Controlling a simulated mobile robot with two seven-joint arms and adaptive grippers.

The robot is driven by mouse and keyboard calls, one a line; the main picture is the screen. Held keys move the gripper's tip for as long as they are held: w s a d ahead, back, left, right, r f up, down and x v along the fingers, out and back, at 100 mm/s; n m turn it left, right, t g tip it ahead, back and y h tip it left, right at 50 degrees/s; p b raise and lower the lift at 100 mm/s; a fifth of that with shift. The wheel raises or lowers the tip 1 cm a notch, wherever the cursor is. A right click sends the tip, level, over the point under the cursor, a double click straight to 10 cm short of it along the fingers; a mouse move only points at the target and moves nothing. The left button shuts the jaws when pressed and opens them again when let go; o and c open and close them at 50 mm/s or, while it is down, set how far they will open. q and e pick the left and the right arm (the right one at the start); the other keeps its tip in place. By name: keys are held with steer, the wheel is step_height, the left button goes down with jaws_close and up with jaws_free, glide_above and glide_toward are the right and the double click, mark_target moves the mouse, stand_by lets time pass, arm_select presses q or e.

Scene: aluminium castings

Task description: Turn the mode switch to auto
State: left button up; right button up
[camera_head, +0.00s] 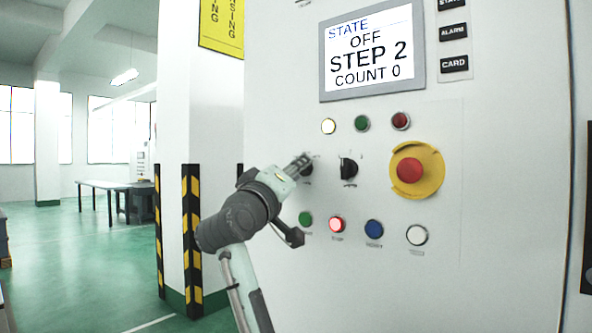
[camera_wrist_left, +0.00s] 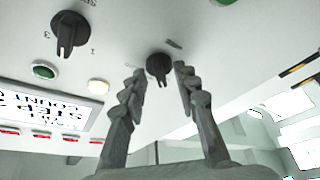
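Two black rotary switches sit side by side on the white control panel (camera_head: 470,120). The left switch (camera_head: 308,170) is partly hidden by my left gripper (camera_head: 300,163); the right switch (camera_head: 348,168) is clear, its handle about upright. I cannot read which is the mode switch. In the left wrist view, my left gripper (camera_wrist_left: 160,78) is open, its fingertips on either side of the nearer switch (camera_wrist_left: 159,67), with gaps visible. The other switch (camera_wrist_left: 70,32) is at upper left there. The display (camera_head: 366,52) reads STATE OFF, STEP 2, COUNT 0. My right gripper is not in view.
A red emergency stop on a yellow plate (camera_head: 410,170) is right of the switches. Lamps, including a green one (camera_head: 362,123), sit above; green, red, blue (camera_head: 374,228) and white buttons sit below. A striped pillar (camera_head: 192,240) stands left of the panel.

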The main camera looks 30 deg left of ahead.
arm_select(q)
steer(key=shift+c, duration=0.5)
jaws_close()
steer(key=shift+a+r+m+g+h+b, duration=0.2)
steer(key=shift+m+h+b, duration=1.3)
steer(key=shift+m, duration=2.7)
steer(key=shift+a+f+m+g+h+b, duration=0.2)
steer(key=shift+m+h+b, duration=0.3)
steer(key=shift+m+h, duration=2.8)
steer(key=shift+a+r+m+h+b, duration=0.2)
steer(key=shift+m+h+b, duration=0.8)
steer(key=shift+m, duration=4.1)
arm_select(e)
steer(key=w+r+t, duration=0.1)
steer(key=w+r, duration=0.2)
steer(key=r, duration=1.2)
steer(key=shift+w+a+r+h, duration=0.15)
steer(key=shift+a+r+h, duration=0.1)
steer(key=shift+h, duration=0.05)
arm_select(q)
steer(key=shift+a+f, duration=0.1)
